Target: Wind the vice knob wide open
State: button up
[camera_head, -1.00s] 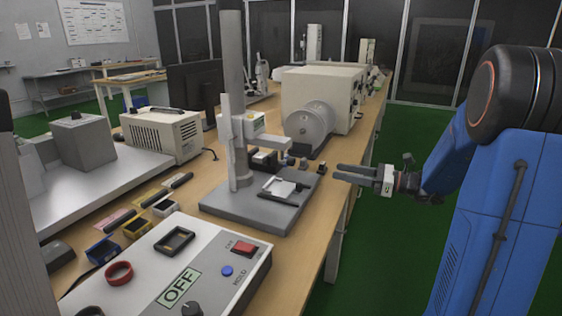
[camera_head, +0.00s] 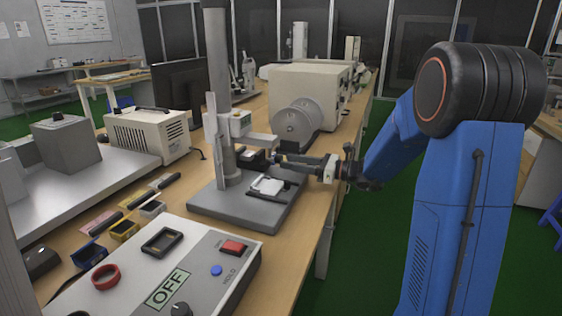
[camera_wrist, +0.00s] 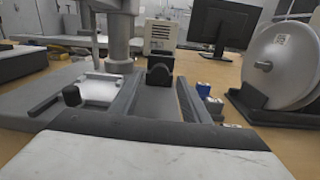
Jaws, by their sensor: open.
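The vice (camera_head: 252,160) is a small dark block on the tester's base, partly hidden in the head view by my gripper (camera_head: 279,161). In the wrist view a dark, round-topped knob (camera_wrist: 159,75) shows straight ahead. My gripper is open and empty, with its two dark fingers pointing at the vice. In the wrist view the fingers (camera_wrist: 158,88) lie left and right of the knob's line, and the knob shows between their tips. I cannot tell whether the fingertips reach past the knob or stop short of it; no contact is visible.
A pale plate fixture (camera_head: 268,187) with a dark lever knob (camera_wrist: 71,95) lies left of my fingers on the grey base (camera_head: 230,208). Small blue blocks (camera_wrist: 214,104) stand close to the right finger. A large grey drum (camera_head: 297,125) stands behind. A column (camera_head: 217,90) rises at left.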

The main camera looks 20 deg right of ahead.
jog(key=shift+x, duration=2.1)
jog(key=c, duration=1)
